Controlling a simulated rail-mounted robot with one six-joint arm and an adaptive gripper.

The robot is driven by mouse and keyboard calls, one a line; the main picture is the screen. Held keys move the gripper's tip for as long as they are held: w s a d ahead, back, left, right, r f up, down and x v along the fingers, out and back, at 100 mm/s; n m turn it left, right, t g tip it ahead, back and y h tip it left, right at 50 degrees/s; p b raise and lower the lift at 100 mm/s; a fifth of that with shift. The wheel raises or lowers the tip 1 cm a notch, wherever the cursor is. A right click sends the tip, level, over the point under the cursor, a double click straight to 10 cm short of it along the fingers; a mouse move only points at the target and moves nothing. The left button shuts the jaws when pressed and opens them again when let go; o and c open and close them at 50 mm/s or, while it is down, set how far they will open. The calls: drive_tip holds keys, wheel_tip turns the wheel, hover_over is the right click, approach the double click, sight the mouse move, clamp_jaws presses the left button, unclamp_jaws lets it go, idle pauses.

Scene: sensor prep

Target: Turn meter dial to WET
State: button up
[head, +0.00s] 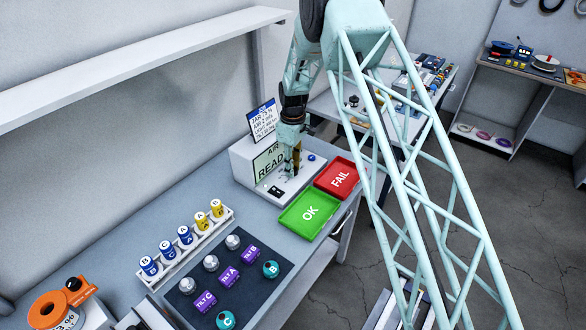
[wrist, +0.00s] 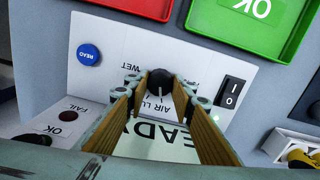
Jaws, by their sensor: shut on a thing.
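The meter (head: 244,158) is a white console on the bench in the head view, with a pale display (head: 266,162) on which READY can be read. My gripper (head: 291,166) points down over its panel. In the wrist view my gripper (wrist: 160,91) is shut on the black round dial (wrist: 159,80), with a finger on each side. The label WET is to the left of the dial and AIR is below it, partly covered by the fingers. A short white mark shows on the dial; its exact setting is hard to tell.
On the meter panel are a blue READ button (wrist: 89,54) and a black rocker switch (wrist: 231,93). A green OK tray (head: 308,212) and a red FAIL tray (head: 338,178) lie close beside the meter. A card (head: 262,121) stands behind it. A rack of labelled jars (head: 185,240) is further left.

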drive_tip(key=m+b, duration=0.3)
drive_tip(key=m, duration=0.2)
drive_tip(key=shift+f+m+b, duration=0.1)
drive_tip(key=shift+m+b, duration=0.2)
drive_tip(key=m+b, duration=0.2)
drive_tip(key=m, duration=0.4)
drive_tip(key=m+b, duration=0.1)
drive_tip(key=m, duration=0.5)
drive_tip(key=shift+b, duration=0.35)
drive_tip(key=shift+m+b, duration=0.4)
drive_tip(key=shift+m, duration=2.5)
drive_tip(key=o, duration=0.9)
drive_tip(key=shift+r, duration=0.3)
drive_tip(key=shift+r, duration=5.85)
